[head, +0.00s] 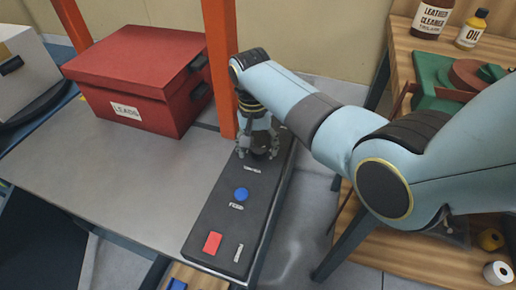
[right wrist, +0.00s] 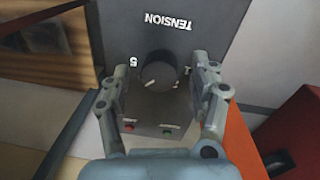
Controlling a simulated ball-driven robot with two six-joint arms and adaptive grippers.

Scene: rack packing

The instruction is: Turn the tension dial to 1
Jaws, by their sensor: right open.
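The tension dial (right wrist: 163,69) is a dark round knob with a white pointer mark, on a black control panel (head: 220,215). In the right wrist view the mark points to the lower left, and a "5" stands just left of the knob. The word TENSION (right wrist: 168,21) reads upside down above it. My right gripper (head: 258,151) is over the far end of the panel. Its open fingers (right wrist: 160,78) stand on either side of the dial, with visible gaps. My left gripper is out of view.
The panel also carries a blue knob (head: 241,194), a red switch (head: 212,242) and small red (right wrist: 128,128) and green (right wrist: 168,131) lights. A red LEADS box (head: 140,82) and an orange post (head: 220,60) stand close by.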

